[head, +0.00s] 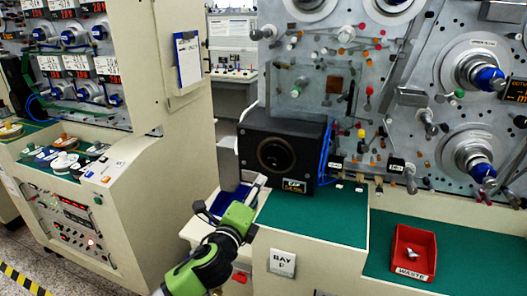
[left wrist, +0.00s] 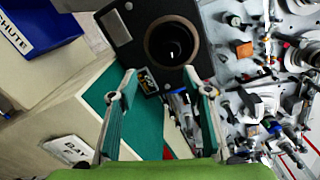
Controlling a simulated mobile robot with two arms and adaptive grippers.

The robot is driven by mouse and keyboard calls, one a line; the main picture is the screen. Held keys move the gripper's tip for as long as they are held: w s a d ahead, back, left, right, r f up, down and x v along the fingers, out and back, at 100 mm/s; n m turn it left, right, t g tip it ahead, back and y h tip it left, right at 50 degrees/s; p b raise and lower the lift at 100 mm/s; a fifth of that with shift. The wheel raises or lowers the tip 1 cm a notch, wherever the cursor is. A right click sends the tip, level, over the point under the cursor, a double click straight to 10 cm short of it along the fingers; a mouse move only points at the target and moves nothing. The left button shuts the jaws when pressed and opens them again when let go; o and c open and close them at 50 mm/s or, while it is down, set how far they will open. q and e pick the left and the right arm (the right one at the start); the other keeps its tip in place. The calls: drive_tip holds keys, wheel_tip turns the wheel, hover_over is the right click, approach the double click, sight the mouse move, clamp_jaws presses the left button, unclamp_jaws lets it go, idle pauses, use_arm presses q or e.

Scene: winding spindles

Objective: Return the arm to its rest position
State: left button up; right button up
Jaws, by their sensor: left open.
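My left gripper (head: 230,194) is green and black and reaches up from the bottom of the head view, at the left front edge of the green bench top. It is open. In the left wrist view its two fingers (left wrist: 157,80) are spread apart with nothing between them. They point toward a black box (head: 262,155) with a round dark opening, also in the left wrist view (left wrist: 125,40). The fingers appear apart from the box, though the exact distance is hard to tell. My right gripper is in neither view.
A blue bin (head: 231,200) is partly hidden behind the gripper; its "CHUTE" label shows in the left wrist view (left wrist: 22,35). A red waste tray (head: 398,262) stands right on the green bench top (head: 330,225). Spindles and pegs project from the grey panel (head: 410,125) behind.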

use_arm(q)
drive_tip(key=s+a+f+n+g+y, duration=0.2)
drive_tip(key=s+a+f+n+g, duration=0.25)
drive_tip(key=s+f+n, duration=0.45)
drive_tip(key=s+a+f+n+g+y, duration=0.25)
drive_tip(key=s+a+f+n, duration=0.35)
drive_tip(key=s+f, duration=0.5)
drive_tip(key=s+a+f+n+g, duration=0.2)
drive_tip(key=s+a+n+g, duration=0.15)
drive_tip(key=s, duration=0.75)
drive_tip(key=s+a+f+n+g, duration=0.25)
drive_tip(key=s+n, duration=0.25)
drive_tip(key=s, duration=0.6)
wheel_tip(320, 180, down, 29)
drive_tip(key=s+g+b, duration=0.1)
drive_tip(key=g+b, duration=0.1)
drive_tip(key=b, duration=0.2)
drive_tip(key=s+a+f+g+b, duration=0.1)
drive_tip(key=s+a+f+b, duration=0.1)
drive_tip(key=s+f, duration=1.5)
wheel_tip(320, 180, down, 4)
drive_tip(key=shift+s+a+b, duration=0.35)
drive_tip(key=shift+s+b, duration=0.05)
drive_tip(key=shift+b, duration=0.1)
drive_tip(key=shift+m, duration=0.25)
